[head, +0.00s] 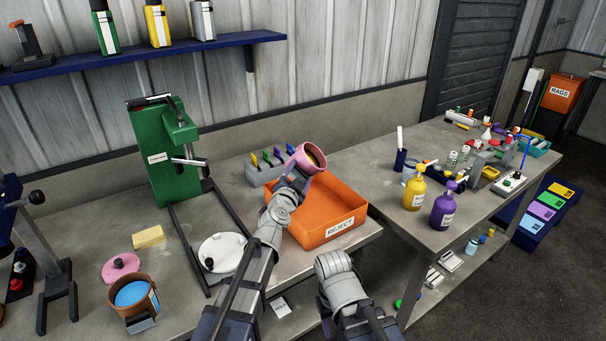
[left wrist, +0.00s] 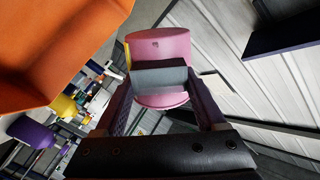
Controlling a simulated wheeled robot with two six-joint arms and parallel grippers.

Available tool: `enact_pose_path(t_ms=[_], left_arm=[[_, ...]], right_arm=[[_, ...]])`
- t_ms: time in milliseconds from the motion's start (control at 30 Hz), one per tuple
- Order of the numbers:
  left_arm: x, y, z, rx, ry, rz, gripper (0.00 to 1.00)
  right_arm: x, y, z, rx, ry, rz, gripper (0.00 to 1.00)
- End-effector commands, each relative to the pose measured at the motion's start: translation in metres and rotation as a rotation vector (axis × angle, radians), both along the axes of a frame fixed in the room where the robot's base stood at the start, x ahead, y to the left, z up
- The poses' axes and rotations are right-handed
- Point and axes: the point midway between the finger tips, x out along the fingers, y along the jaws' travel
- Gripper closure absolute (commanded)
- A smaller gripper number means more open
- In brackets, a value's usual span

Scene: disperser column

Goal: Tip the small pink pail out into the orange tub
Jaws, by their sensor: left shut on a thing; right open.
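The small pink pail (head: 296,165) is held up over the back left part of the orange tub and is tilted, its mouth turned to the right. A brownish-yellow inside shows at the mouth; I cannot tell how much it holds. My left gripper (head: 292,184) is shut on the pail. In the left wrist view the pail (left wrist: 160,46) sits between the fingers, behind a grey block. The orange tub (head: 338,229), labelled REJECT, stands on the bench, and it also shows in the left wrist view (left wrist: 50,45). My right gripper (head: 332,258) is low in front of the tub, apart from it; its fingertips are hidden.
A green column machine (head: 160,155), a white lid (head: 222,252), a pink lid (head: 121,267) and a brown pot (head: 135,296) are to the left. Yellow (head: 414,192) and purple (head: 444,208) bottles stand on the right bench.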

Motion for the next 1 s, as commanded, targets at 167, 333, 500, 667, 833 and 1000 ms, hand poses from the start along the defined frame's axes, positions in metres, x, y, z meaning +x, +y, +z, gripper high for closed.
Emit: enact_pose_path(t_ms=[167,333,500,667,833,1000], left_arm=[[0.001,0.006,-0.007,0.193,-0.031,0.001,1.00],[0.002,0.010,-0.014,0.374,-0.060,0.001,1.00],[0.002,0.012,-0.022,0.551,-0.088,0.000,1.00],[0.002,0.012,-0.028,0.713,-0.114,0.000,1.00],[0.002,0.012,-0.032,0.860,-0.137,0.000,1.00],[0.002,0.011,-0.024,0.960,-0.154,0.000,1.00]], right_arm=[[0.000,0.000,-0.005,0.000,0.000,0.000,0.50],[0.000,0.000,-0.011,0.000,0.000,0.000,0.50],[0.000,0.000,-0.018,0.000,0.000,0.000,0.50],[0.000,0.000,-0.023,0.000,0.000,0.000,0.50],[0.000,0.000,-0.027,0.000,0.000,0.000,0.50],[0.000,0.000,-0.019,0.000,0.000,0.000,0.50]])
